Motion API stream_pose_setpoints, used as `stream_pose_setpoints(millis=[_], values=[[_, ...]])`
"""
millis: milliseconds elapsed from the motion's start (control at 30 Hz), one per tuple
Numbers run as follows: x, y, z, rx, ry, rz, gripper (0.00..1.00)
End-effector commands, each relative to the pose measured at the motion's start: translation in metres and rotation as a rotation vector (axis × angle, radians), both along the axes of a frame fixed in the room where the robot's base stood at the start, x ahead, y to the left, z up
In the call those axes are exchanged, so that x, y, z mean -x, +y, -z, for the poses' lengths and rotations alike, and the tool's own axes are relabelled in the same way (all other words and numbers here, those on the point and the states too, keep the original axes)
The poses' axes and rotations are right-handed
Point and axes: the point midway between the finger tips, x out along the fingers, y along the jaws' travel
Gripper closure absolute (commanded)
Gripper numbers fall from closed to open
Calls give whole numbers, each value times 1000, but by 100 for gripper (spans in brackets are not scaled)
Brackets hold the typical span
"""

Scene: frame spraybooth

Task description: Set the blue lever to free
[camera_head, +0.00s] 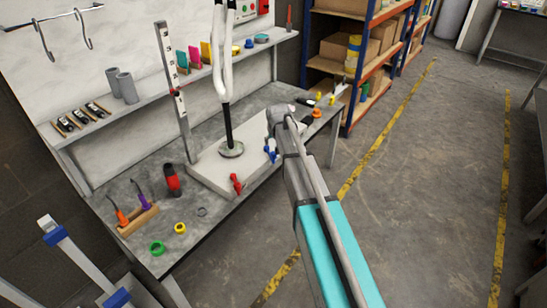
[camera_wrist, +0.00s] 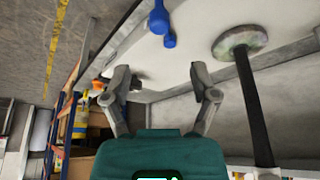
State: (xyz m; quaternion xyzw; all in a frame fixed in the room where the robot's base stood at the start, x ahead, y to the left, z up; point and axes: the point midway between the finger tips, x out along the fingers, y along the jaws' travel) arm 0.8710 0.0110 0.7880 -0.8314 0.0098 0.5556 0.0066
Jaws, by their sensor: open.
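The blue lever (camera_head: 270,152) stands on the pale board (camera_head: 210,172) on the workbench, close beside my arm in the head view. In the wrist view the blue lever (camera_wrist: 168,38) shows at the top, beyond my fingertips and apart from them. My gripper (camera_wrist: 160,76) is open, with its two fingers spread and nothing between them. In the head view my arm reaches over the bench's right part, and the fingers are hard to make out there. I cannot read any marking for the lever's positions.
A red lever (camera_head: 236,184) sits at the board's front edge. A black pole on a round base (camera_head: 232,149) rises from the board behind the blue lever. A red and black tool (camera_head: 172,180) and rings lie on the left. A shelf rack (camera_head: 347,118) stands right of the bench.

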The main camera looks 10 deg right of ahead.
Motion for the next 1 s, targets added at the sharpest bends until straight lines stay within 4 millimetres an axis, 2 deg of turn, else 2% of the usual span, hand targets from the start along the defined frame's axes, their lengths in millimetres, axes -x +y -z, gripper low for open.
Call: stream_pose_setpoints(millis=[33,1000], values=[[-3,0,8,0,0,0,24],[-33,-1,80,0,0,0,24]])
